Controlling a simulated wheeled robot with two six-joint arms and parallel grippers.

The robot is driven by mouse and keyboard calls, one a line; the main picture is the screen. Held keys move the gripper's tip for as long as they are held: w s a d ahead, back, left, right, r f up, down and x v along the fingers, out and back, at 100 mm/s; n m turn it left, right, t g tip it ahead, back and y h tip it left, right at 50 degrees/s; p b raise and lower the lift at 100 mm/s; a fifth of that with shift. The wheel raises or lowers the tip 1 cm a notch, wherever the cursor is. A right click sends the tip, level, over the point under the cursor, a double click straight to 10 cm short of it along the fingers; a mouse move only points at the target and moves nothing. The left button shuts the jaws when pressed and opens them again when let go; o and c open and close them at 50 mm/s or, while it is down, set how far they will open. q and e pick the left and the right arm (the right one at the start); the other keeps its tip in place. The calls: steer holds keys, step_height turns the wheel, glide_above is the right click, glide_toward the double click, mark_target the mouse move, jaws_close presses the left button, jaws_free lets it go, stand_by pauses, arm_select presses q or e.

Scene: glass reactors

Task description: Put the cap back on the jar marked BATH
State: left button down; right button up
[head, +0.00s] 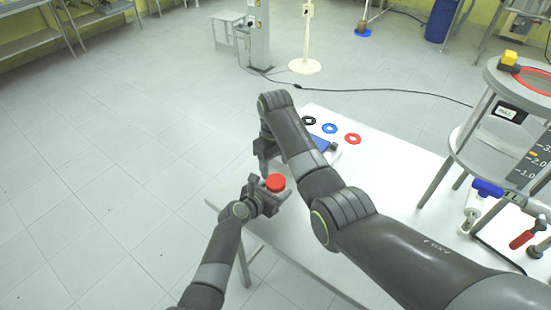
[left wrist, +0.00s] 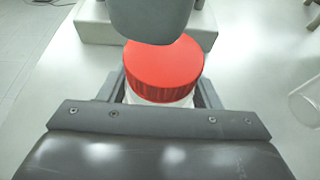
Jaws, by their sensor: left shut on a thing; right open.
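A red ribbed cap (head: 275,182) sits on top of a pale jar body held by my left gripper (head: 266,198). In the left wrist view the red cap (left wrist: 164,70) looks level on the white jar (left wrist: 160,98), whose body is mostly hidden. No BATH marking is readable. My left gripper (left wrist: 162,100) is shut around the jar below the cap. My right gripper (head: 265,160) is open, just behind and above the cap, and partly hidden by its own arm. A grey part of it overlaps the far edge of the cap in the left wrist view; I cannot tell whether it touches.
Black (head: 309,120), blue (head: 330,128) and red (head: 352,139) rings lie on the white table (head: 390,150). A round-topped metal stand (head: 500,80) and blue-handled (head: 487,188) and red-handled (head: 523,239) fittings are at the right. A clear glass vessel (left wrist: 306,104) shows in the left wrist view.

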mark_target(275, 181)
step_height(275, 181, up, 2)
steer(key=m, duration=0.6)
steer(key=shift+m, duration=0.3)
steer(key=shift+d, duration=0.1)
steer(key=shift+f, duration=4)
steer(key=c, duration=0.8)
steer(key=o, duration=1.2)
steer(key=shift+s, duration=0.1)
arm_select(q)
steer(key=shift+r, duration=0.1)
